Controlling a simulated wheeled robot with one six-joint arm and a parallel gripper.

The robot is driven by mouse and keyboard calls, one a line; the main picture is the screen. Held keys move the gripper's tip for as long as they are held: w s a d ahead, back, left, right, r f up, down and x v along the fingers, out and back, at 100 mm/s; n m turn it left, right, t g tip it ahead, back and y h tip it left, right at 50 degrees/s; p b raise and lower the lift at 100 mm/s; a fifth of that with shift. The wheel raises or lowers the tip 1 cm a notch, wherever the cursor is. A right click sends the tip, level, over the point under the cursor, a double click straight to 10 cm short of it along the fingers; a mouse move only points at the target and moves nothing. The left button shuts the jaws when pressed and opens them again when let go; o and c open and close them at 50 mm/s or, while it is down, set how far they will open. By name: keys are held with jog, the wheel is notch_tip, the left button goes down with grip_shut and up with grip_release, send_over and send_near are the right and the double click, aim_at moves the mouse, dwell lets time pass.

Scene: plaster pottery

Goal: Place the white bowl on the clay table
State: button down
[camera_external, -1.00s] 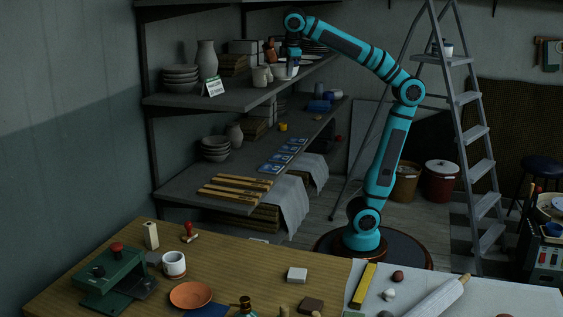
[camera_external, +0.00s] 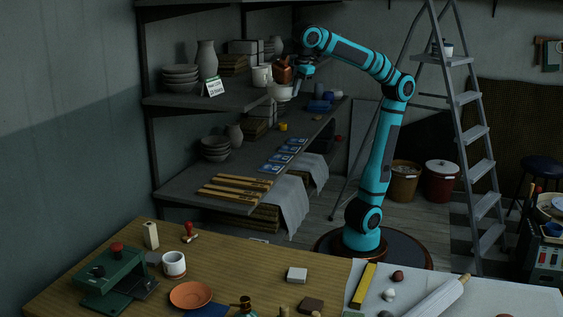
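The white bowl (camera_external: 280,91) is at the front edge of the upper shelf, just outside its right end. My gripper (camera_external: 291,87) is at the bowl's right rim and appears shut on it. The bowl hangs roughly upright, clear of the shelf. The fingertips are small and dark, so the exact grip is hard to see. The front work table (camera_external: 235,245) has a bare wooden left part and a pale covered right part (camera_external: 345,300). It stands in the foreground, far from the bowl.
The upper shelf (camera_external: 235,100) holds a white mug (camera_external: 261,75), stacked bowls (camera_external: 180,76), a vase (camera_external: 207,60) and a small sign (camera_external: 212,87). The front table carries a green press (camera_external: 115,280), an orange dish (camera_external: 190,295) and a rolling pin (camera_external: 437,298). A ladder (camera_external: 475,140) stands right of my arm.

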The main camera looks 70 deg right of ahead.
jog(key=w+a+f, duration=0.3)
jog(key=a+f, duration=1.5)
jog(key=w+a+f+m+h, duration=0.1)
jog(key=w+a+f+m, duration=0.3)
jog(key=w+f, duration=1.05)
jog(key=w+f+m, duration=0.1)
jog(key=w+f, duration=1.3)
jog(key=w, duration=0.3)
jog(key=w+a+v, duration=0.1)
jog(key=v, duration=2.6)
jog(key=s+a+f+n+y, duration=0.1)
jog(key=s+a+f+n, duration=0.3)
jog(key=s+a, duration=0.45)
jog(key=s+a+f+n, duration=0.3)
jog(key=s+a+n, duration=0.15)
jog(key=s, duration=0.75)
jog(key=s+a+f+n+y, duration=0.1)
jog(key=s+a+f+n, duration=0.15)
jog(key=s, duration=0.65)
jog(key=s+a+f+n+y, duration=0.15)
jog(key=s+f, duration=0.25)
jog(key=s, duration=0.5)
jog(key=s+a+f+n, duration=0.1)
jog(key=s+f+n, duration=0.2)
jog(key=s, duration=0.6)
jog(key=shift+s+d+f, duration=0.1)
jog(key=shift+f, duration=2.25)
jog(key=shift+s+d+f, duration=0.1)
jog(key=shift+f, duration=2.2)
